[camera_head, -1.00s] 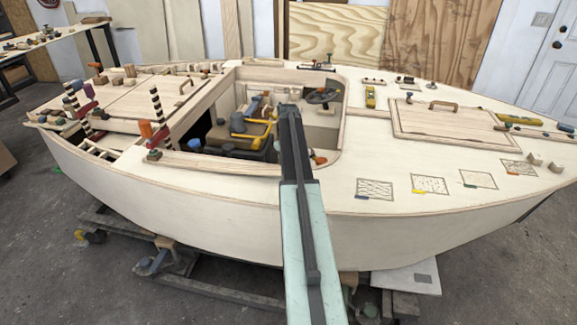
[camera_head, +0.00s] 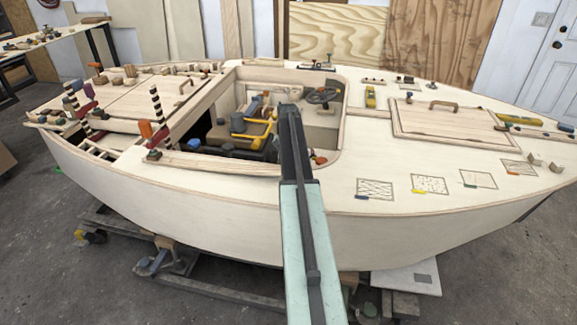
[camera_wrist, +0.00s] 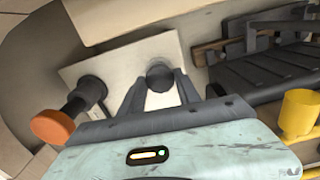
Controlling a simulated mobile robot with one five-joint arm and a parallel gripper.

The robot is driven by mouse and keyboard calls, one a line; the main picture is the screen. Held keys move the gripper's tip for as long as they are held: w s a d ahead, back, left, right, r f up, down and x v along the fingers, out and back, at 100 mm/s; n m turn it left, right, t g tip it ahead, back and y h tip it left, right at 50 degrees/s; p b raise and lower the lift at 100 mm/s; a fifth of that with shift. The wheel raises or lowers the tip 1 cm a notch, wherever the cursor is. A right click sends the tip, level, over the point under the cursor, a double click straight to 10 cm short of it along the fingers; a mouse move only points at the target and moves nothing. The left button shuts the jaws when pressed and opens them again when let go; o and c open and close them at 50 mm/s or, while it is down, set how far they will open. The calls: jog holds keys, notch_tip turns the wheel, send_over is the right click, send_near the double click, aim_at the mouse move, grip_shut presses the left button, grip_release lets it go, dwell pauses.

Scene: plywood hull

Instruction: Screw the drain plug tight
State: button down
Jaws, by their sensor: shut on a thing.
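In the wrist view a dark, round-topped plug (camera_wrist: 160,76), which I take for the drain plug, stands at a pale plate (camera_wrist: 118,66). My gripper (camera_wrist: 161,84) has its two grey fingers closed on either side of it. The plug's lower part and its thread are hidden, so I cannot tell how deep it sits. In the head view my arm reaches over the near side of the plywood hull (camera_head: 200,205) into the cockpit. The fingers and the plug cannot be made out there.
An orange-capped dark fitting (camera_wrist: 53,126) stands close left of my gripper. On the right are a yellow cup-shaped part (camera_wrist: 298,111) and a dark slatted box (camera_wrist: 265,75). The deck hatch (camera_head: 450,122) lies to the right.

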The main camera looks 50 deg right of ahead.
jog(key=m, duration=0.4)
jog(key=shift+w+m, duration=0.2)
jog(key=shift+m, duration=0.1)
jog(key=m, duration=0.3)
jog(key=shift+m, duration=0.3)
jog(key=m, duration=1.4)
jog(key=shift+m, duration=0.3)
jog(key=m, duration=0.6)
jog(key=shift+m, duration=0.6)
